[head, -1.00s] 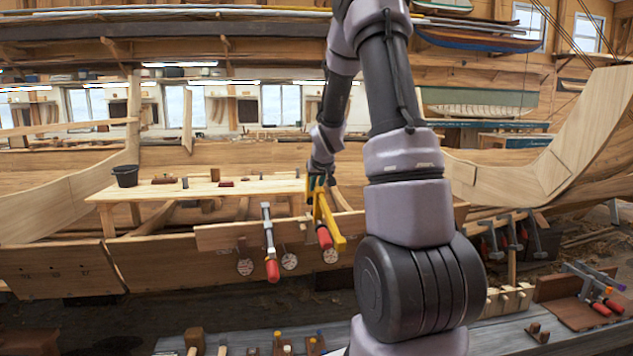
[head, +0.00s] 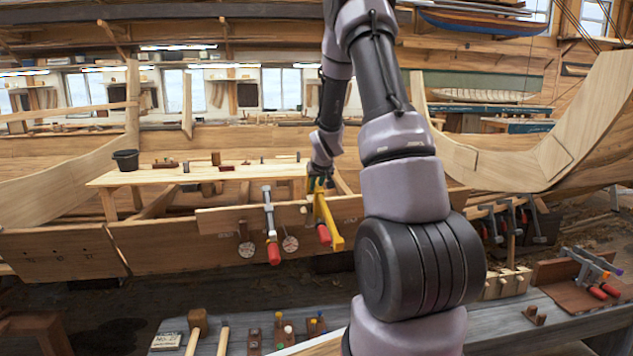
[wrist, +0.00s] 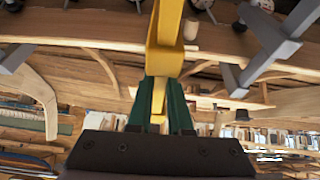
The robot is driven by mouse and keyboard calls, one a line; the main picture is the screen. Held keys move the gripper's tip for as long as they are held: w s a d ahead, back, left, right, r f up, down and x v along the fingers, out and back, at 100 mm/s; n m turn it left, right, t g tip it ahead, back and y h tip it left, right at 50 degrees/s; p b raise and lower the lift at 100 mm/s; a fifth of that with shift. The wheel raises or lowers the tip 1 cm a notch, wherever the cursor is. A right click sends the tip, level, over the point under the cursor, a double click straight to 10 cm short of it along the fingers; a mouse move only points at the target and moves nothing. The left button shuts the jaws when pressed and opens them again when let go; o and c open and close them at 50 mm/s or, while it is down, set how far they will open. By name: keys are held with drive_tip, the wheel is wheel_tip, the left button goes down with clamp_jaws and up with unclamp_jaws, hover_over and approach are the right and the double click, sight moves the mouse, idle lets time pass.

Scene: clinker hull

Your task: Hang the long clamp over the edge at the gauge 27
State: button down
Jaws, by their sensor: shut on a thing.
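A long yellow clamp (head: 322,212) with a red handle hangs upright from my gripper (head: 318,186), at the upper edge of the front plank (head: 225,219). In the wrist view, my green fingers (wrist: 167,85) are shut on the yellow bar (wrist: 168,35). I cannot tell whether the clamp touches the plank. A grey clamp (head: 269,222) with a red handle hangs over the plank to its left. Round gauges show beside the grey clamp, one to its left (head: 246,250) and one to its right (head: 290,244). Their numbers are unreadable, and the area behind the yellow clamp is hidden.
A plank table (head: 215,174) with a black bucket (head: 126,160) and small blocks stands behind the edge. A grey bench (head: 500,325) with mallets, a card (head: 166,340) and a brown tray (head: 567,302) of clamps lies in front. More clamps hang on a rack (head: 505,225) at right.

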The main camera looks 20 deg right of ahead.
drive_tip(key=shift+w+d+f, duration=0.1)
drive_tip(key=shift+w+f, duration=0.2)
drive_tip(key=shift+f, duration=0.55)
drive_tip(key=shift+w+d+f, duration=0.1)
drive_tip(key=shift+w+f, duration=0.25)
drive_tip(key=shift+f, duration=0.45)
drive_tip(key=shift+w+d+f, duration=0.1)
drive_tip(key=shift+w+f, duration=0.2)
drive_tip(key=shift+f, duration=0.55)
drive_tip(key=shift+s+f, duration=0.1)
drive_tip(key=shift+f, duration=0.15)
drive_tip(key=c, duration=0.8)
unclamp_jaws()
drive_tip(key=shift+o, duration=0.2)
drive_tip(key=shift+s+a+f, duration=0.15)
drive_tip(key=v, duration=1.1)
drive_tip(key=shift+d, duration=0.25)
